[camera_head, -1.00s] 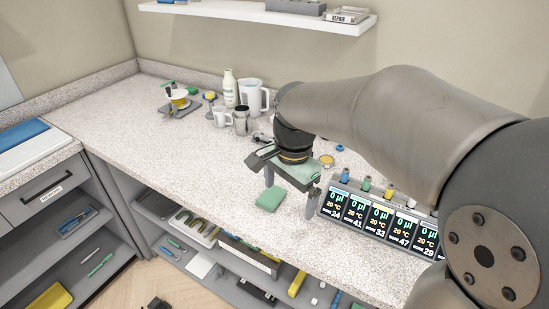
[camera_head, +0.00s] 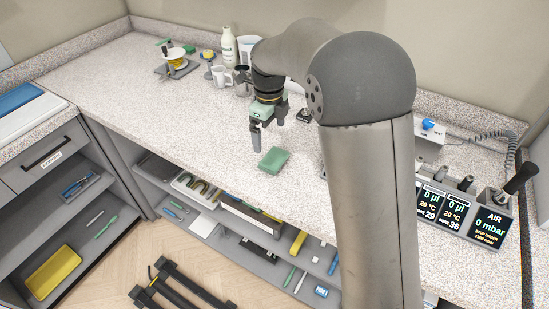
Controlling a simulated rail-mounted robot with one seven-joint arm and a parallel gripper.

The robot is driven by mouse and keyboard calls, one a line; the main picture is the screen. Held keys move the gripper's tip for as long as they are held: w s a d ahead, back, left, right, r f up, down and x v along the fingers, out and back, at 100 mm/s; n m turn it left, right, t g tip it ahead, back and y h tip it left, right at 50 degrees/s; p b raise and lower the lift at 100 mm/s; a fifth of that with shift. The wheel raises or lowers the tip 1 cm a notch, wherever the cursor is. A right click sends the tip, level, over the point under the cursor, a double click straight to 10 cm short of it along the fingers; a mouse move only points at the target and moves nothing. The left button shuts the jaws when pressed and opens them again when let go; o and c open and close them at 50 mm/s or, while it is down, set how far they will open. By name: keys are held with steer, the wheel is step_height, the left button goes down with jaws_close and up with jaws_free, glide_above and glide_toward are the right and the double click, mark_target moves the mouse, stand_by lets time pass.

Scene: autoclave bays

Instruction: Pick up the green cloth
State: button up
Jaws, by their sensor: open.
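A small green cloth (camera_head: 273,161), a flat rectangular pad in shape, lies on the speckled countertop near its front edge. My gripper (camera_head: 256,146) points down just behind and left of it in the picture, above the counter and apart from the cloth. It is open and holds nothing. I see it nearly edge-on, so one finger shows and the other is mostly hidden.
A second green item (camera_head: 190,49) lies at the back. Display units (camera_head: 488,228) stand at right.

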mark_target(269, 155)
step_height(269, 155, down, 4)
steer(key=shift+r, duration=0.1)
steer(key=shift+w+a+f+p, duration=0.1)
steer(key=shift+f+p, duration=0.45)
steer(key=shift+f, duration=0.75)
steer(key=shift+w+a+f+p, duration=0.1)
steer(key=shift+f+p, duration=0.4)
steer(key=shift+f, duration=0.8)
steer(key=shift+c, duration=0.3)
steer(key=c, duration=1)
steer(key=shift+r, duration=0.15)
